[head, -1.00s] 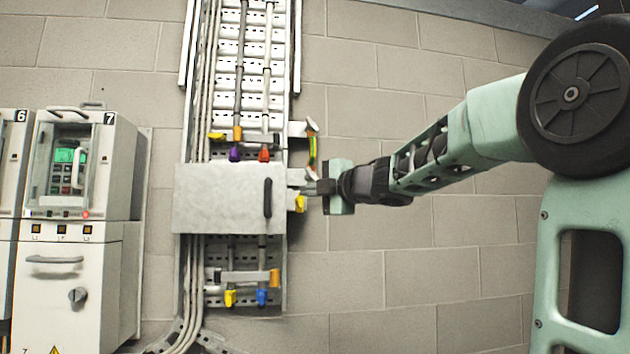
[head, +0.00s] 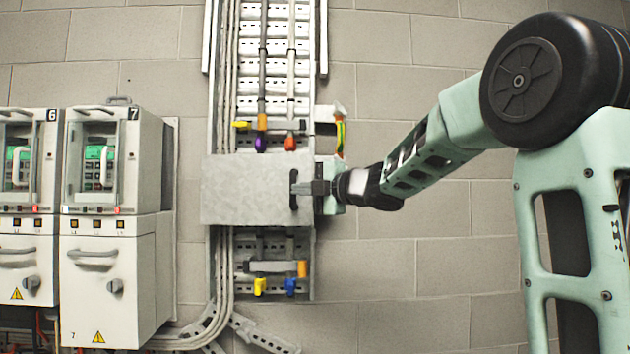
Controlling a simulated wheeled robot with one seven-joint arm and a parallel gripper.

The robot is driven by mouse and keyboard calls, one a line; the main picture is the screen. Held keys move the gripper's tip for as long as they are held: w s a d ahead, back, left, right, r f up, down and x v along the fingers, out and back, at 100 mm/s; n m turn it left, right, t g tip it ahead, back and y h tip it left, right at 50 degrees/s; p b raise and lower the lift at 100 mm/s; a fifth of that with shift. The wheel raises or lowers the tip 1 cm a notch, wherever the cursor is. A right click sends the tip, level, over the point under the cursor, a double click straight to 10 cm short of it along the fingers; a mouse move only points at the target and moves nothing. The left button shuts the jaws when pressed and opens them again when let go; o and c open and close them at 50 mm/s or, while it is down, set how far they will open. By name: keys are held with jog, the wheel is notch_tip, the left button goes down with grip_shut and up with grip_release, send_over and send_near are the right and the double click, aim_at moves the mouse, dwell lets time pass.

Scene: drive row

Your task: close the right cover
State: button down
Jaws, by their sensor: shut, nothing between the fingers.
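A flat grey metal cover (head: 245,180) lies across the middle of the vertical cable tray (head: 275,95) in the head view. It faces me, with a dark upright handle (head: 294,197) near its right edge. Whether a gap remains behind it cannot be told. My gripper (head: 300,188) is shut and empty, coming in from the right. Its fingertips overlap the handle and the cover's right edge in the picture. Whether they touch cannot be told. The gripper hides part of the right edge.
Drive cabinets 7 (head: 105,240) and 6 (head: 25,210) stand at the left. Coloured connectors show on the tray above and below the cover. A small bracket with a green-yellow wire (head: 340,135) sticks out above my gripper. The wall right of the tray is bare.

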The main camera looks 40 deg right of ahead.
jog(key=shift+w+d+p, duration=0.35)
jog(key=shift+w+d, duration=0.2)
jog(key=shift+w, duration=0.35)
jog(key=w+d, duration=0.1)
jog(key=d, duration=0.2)
jog(key=w+d, duration=0.1)
jog(key=shift+w+d, duration=0.35)
jog(key=shift+a, duration=0.1)
